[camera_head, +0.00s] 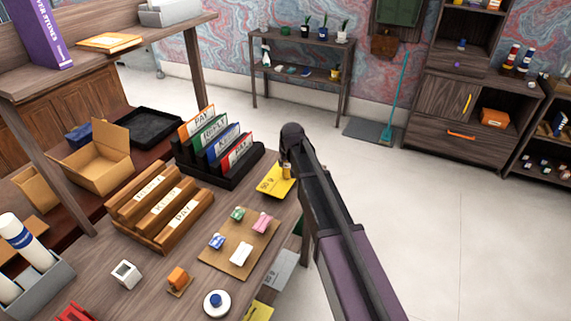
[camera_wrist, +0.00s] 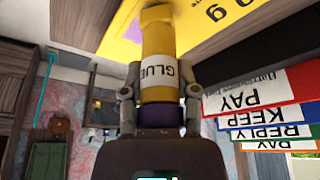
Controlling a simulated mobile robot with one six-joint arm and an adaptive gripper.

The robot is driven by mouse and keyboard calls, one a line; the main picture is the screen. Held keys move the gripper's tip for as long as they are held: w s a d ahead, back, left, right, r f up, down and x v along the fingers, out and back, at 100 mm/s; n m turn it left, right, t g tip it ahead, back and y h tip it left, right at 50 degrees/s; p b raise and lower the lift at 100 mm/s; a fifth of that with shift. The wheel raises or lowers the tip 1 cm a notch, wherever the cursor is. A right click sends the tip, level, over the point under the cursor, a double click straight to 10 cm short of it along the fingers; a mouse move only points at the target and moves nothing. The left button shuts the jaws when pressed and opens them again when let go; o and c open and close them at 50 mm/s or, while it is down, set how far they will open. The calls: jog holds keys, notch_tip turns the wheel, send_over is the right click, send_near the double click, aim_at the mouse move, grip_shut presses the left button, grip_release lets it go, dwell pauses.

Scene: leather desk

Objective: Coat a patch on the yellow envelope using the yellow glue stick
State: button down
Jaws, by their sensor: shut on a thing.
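The yellow envelope (camera_head: 270,187) lies on the desk near its far right edge. It also fills the top of the wrist view (camera_wrist: 205,14). My gripper (camera_head: 288,161) is over the envelope's right part. Its two fingers (camera_wrist: 160,88) are shut on the yellow glue stick (camera_wrist: 158,42), which has a white GLUE label and a purple base. The stick's narrower yellow end points at the envelope. I cannot tell whether it touches the paper. In the head view the glue stick (camera_head: 286,172) is partly hidden by my gripper.
A black sorter (camera_head: 240,176) with PAY, REPLY and KEEP dividers stands just left of the envelope. A wooden labelled rack (camera_head: 158,208) and a board (camera_head: 229,259) with several small coloured items lie nearer. The desk's right edge is close, with open floor beyond.

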jog(key=shift+w+d, duration=0.35)
jog(key=shift+w, duration=0.45)
jog(key=shift+w+d, duration=0.3)
jog(key=shift+w, duration=0.45)
jog(key=shift+s, duration=0.15)
jog(key=shift+s+a, duration=0.4)
jog(key=shift+s, duration=0.5)
jog(key=shift+s+a, duration=0.4)
jog(key=shift+s, duration=0.45)
jog(key=shift+r+p, duration=3)
jog(key=shift+r+p, duration=1.55)
